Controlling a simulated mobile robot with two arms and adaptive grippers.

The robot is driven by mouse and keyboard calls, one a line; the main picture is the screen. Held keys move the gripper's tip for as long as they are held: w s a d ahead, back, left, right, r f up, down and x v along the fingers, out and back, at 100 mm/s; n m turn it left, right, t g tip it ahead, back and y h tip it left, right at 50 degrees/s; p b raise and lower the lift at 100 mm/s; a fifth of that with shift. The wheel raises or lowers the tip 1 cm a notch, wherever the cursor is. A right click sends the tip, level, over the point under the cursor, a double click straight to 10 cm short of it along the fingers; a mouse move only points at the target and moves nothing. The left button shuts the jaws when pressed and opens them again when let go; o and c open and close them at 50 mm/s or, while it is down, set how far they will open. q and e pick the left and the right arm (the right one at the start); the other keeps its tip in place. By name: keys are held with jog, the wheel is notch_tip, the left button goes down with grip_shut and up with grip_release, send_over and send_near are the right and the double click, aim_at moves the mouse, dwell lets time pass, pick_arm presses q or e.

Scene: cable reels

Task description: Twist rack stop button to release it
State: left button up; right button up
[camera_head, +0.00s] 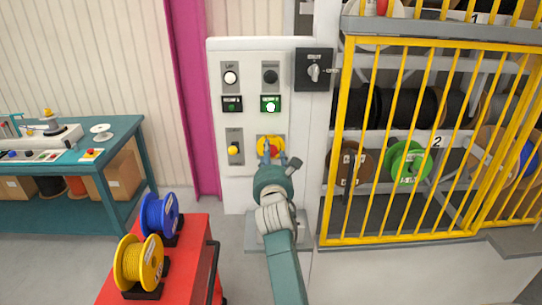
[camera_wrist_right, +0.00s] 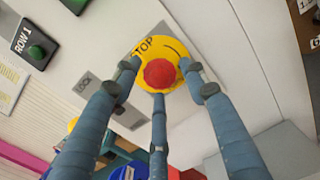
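The stop button is a red knob (camera_wrist_right: 160,73) on a round yellow plate marked STOP (camera_wrist_right: 176,45). In the head view, the yellow plate (camera_head: 264,141) sits low on the white control panel (camera_head: 300,125), partly hidden by my right gripper (camera_head: 277,156). In the right wrist view, the three blue-grey fingers of that gripper (camera_wrist_right: 160,85) are spread around the red knob, in front of the yellow plate. They look apart from the knob, with nothing held between them. Whether any fingertip touches the plate I cannot tell. My left gripper is in neither view.
The panel also carries a lit green button (camera_head: 270,104), a black rotary switch (camera_head: 314,71) and a yellow knob (camera_head: 233,150). A yellow barred gate (camera_head: 430,240) fronts the reel rack at right. A red cart (camera_head: 195,262) with reels stands at front left.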

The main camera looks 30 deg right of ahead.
jog(key=c, duration=0.7)
jog(key=shift+m, duration=0.4)
jog(key=m+p, duration=0.1)
jog(key=m, duration=0.1)
jog(key=shift+m, duration=0.3)
jog(key=shift+f+m+p, duration=0.1)
jog(key=shift+m+p, duration=0.2)
jog(key=shift+m, duration=2)
jog(key=o, duration=1.2)
jog(key=shift+c, duration=0.2)
